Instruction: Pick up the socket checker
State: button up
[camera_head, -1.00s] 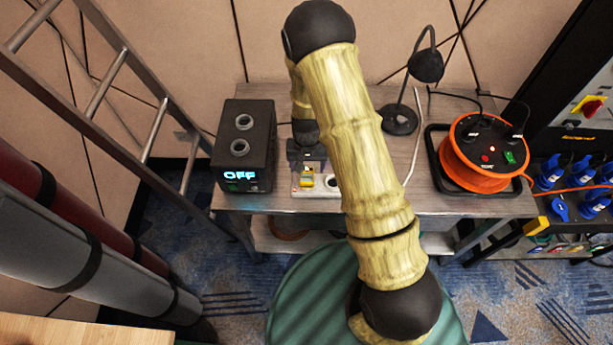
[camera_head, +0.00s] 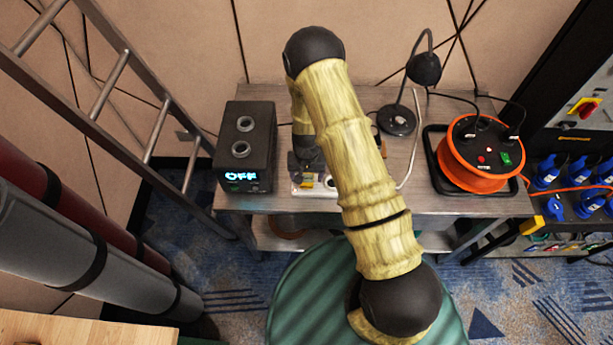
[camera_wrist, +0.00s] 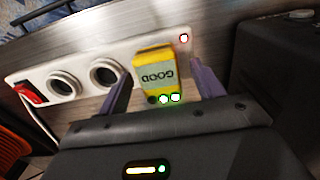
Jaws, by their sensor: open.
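My gripper (camera_wrist: 163,88) is open, with one purple finger on each side of the checker and a visible gap to each. In the head view the gripper (camera_head: 308,172) is over the strip on the table, and only a bit of the yellow checker (camera_head: 307,182) shows beneath it.
A black box (camera_head: 246,145) with an "OFF" display stands just left of the strip. A desk lamp (camera_head: 424,68) and an orange cable reel (camera_head: 478,165) are on the table (camera_head: 440,205) to the right. The strip has empty round sockets and a red switch (camera_wrist: 30,94).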

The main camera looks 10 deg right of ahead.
aim_at(307, 175)
jog(key=shift+f, duration=0.25)
dwell(0.3)
jog(key=c, duration=1.3)
jog(key=shift+o, duration=0.2)
notch_tip(307, 175, up, 10)
jog(key=b, duration=0.2)
jog(key=shift+b, duration=0.3)
